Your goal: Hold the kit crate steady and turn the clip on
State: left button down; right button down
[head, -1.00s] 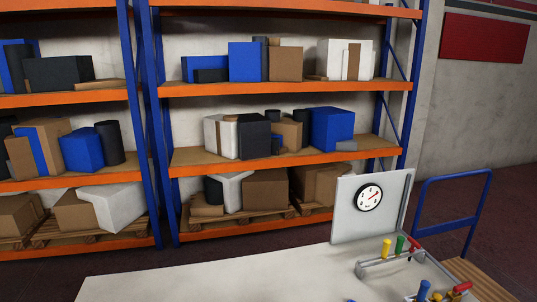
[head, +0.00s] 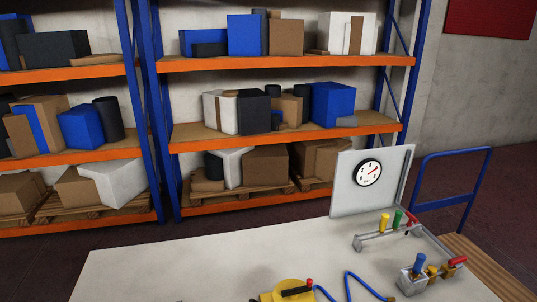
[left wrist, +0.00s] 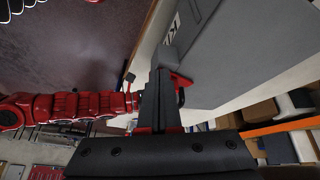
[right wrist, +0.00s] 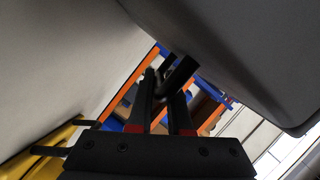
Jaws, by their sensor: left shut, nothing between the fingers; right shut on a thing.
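The grey kit crate (left wrist: 235,60) fills the upper right of the left wrist view, with part of a dark-lettered white label on it. My left gripper (left wrist: 165,85) is shut with nothing between its fingers. Its tips are close beside the crate; I cannot tell whether they touch. In the right wrist view a dark grey crate wall (right wrist: 235,45) hangs over the upper right. A black clip handle (right wrist: 181,73) sticks out below it, and my right gripper (right wrist: 163,90) is shut on this handle. The fingers partly hide the clip. The head view shows neither gripper nor crate.
The pale table (head: 180,275) carries a yellow device (head: 288,291), blue hose (head: 362,285), a valve block (head: 413,278) and a rail with coloured handles (head: 385,232). A gauge panel (head: 345,195) stands behind. Shelving (head: 290,138) lines the wall.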

pick_arm(q)
notch_tip(320, 180, up, 6)
jog(key=shift+a, duration=0.35)
dwell(0.5)
notch_tip(320, 180, down, 6)
jog(key=a, duration=0.1)
dwell(0.8)
jog(key=shift+w+d, duration=0.4)
jog(key=shift+d, duration=0.1)
dwell(1.0)
jog(key=shift+s+d, duration=0.35)
dwell(0.7)
